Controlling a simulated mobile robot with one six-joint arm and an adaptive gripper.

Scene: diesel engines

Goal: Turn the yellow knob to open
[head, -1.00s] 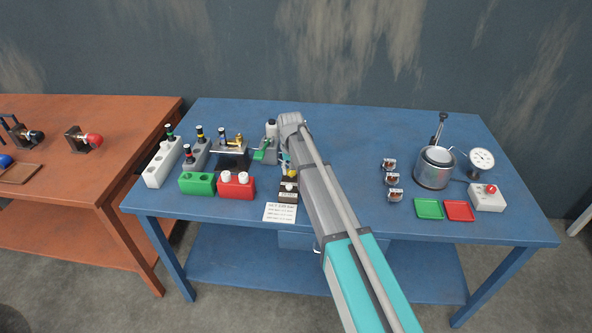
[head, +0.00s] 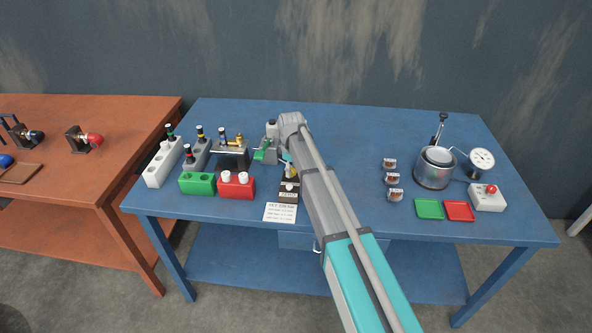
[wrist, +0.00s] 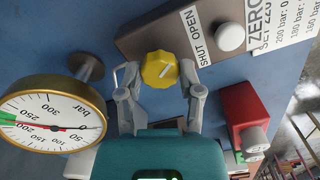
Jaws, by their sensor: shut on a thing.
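My gripper (wrist: 161,69) is shut on the knob, one finger at each side. In the head view my arm hides most of the knob and the gripper.
A brass-rimmed pressure gauge (wrist: 52,115) stands close to the left finger in the wrist view. A white button (wrist: 231,37) and a red block (wrist: 243,112) are to the right. In the head view, the blue table (head: 345,135) has clear room right of my arm.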

